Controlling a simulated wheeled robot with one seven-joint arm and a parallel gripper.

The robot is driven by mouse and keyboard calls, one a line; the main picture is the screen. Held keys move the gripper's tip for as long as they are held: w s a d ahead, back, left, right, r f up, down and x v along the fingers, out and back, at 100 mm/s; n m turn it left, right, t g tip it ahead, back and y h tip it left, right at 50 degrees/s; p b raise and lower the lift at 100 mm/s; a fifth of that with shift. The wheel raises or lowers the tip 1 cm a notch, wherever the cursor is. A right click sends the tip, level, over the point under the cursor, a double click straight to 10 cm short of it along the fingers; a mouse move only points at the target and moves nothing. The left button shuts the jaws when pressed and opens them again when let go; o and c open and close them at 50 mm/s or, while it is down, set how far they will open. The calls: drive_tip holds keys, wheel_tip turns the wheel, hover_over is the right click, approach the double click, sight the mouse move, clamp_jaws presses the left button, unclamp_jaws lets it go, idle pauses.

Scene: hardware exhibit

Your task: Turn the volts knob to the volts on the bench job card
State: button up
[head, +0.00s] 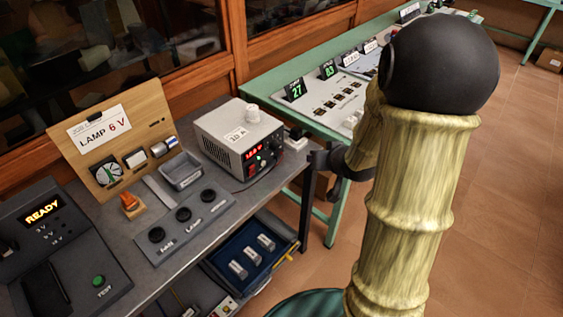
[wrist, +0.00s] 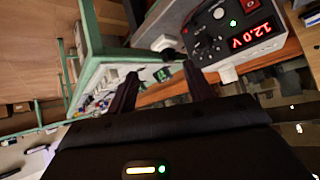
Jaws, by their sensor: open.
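The bench job card (head: 99,128) is pinned on a wooden board and reads LAMP 6 V. The power supply (head: 232,128) stands at the bench's right end, its front facing right. In the wrist view its red display (wrist: 250,36) reads 12.0 V. In the head view my arm's dark end is right of the supply.
A green table (head: 262,82) with numbered signs stands behind and right. A grey tray (head: 181,170), a panel with several black knobs (head: 184,214) and a READY tester (head: 62,250) share the bench. A blue drawer tray (head: 236,284) sits below. Floor at right is open.

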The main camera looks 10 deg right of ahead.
sight(278, 149)
wheel_tip(278, 149, down, 8)
drive_tip(key=d+m+t+y+b, duration=0.1)
drive_tip(key=d+t+y+b, duration=0.1)
drive_tip(key=t+y+b, duration=0.3)
drive_tip(key=y+b, duration=0.4)
drive_tip(key=y, duration=0.1)
drive_tip(key=shift+s+f+b, duration=0.15)
drive_tip(key=shift+f+b, duration=0.05)
drive_tip(key=shift+b, duration=0.1)
drive_tip(key=shift+a, duration=0.1)
drive_tip(key=x, duration=1.7)
drive_tip(key=shift+w+a, duration=0.1)
drive_tip(key=shift+w, duration=0.1)
drive_tip(key=shift+c, duration=0.4)
drive_tip(key=c, duration=0.9)
drive_tip(key=shift+b, duration=0.3)
